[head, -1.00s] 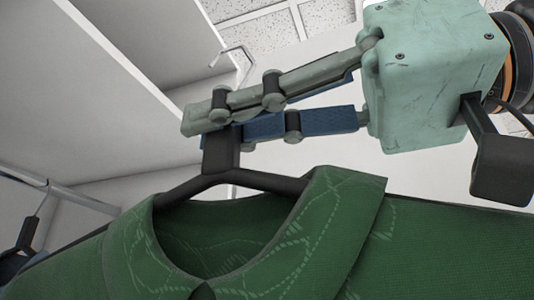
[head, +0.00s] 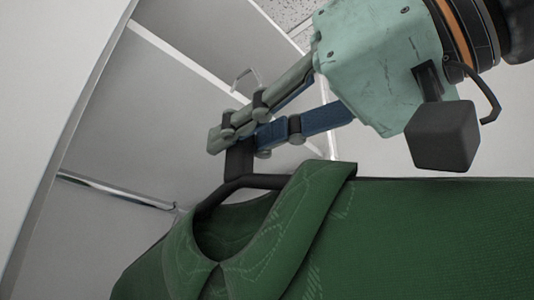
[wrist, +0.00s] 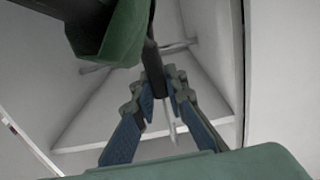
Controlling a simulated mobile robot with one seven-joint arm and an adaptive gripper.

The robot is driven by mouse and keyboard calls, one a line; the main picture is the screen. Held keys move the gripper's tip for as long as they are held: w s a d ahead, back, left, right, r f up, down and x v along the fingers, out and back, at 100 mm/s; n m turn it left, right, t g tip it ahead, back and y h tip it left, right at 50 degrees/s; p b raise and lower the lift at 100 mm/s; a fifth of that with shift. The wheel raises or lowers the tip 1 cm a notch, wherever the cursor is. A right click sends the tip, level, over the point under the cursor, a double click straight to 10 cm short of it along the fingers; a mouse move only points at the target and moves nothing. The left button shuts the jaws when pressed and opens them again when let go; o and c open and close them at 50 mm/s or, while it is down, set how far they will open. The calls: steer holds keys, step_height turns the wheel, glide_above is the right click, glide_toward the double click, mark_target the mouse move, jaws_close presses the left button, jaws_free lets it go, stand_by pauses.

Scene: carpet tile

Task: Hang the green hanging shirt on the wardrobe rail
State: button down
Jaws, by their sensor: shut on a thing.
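The green shirt (head: 390,240) hangs on a dark hanger (head: 240,160) in the lower part of the head view. My gripper (head: 240,140) is shut on the hanger's neck, just above the collar. The hanger's thin metal hook (head: 245,76) sticks up beyond the fingers and is free of any rail.
The white wardrobe's side panel (head: 55,80) stands at the left of the head view. A pale shelf edge (head: 190,62) runs across its inside above the rail. The visible stretch of rail is bare.

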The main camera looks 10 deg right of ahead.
steer(key=f+p+x, duration=0.2)
steer(key=p+x, duration=0.6)
steer(key=x, duration=3.1)
steer(key=shift+w+a, duration=0.25)
steer(key=c, duration=1.9)
jaws_free()
steer(key=shift+f, duration=0.1)
steer(key=shift+s, duration=0.1)
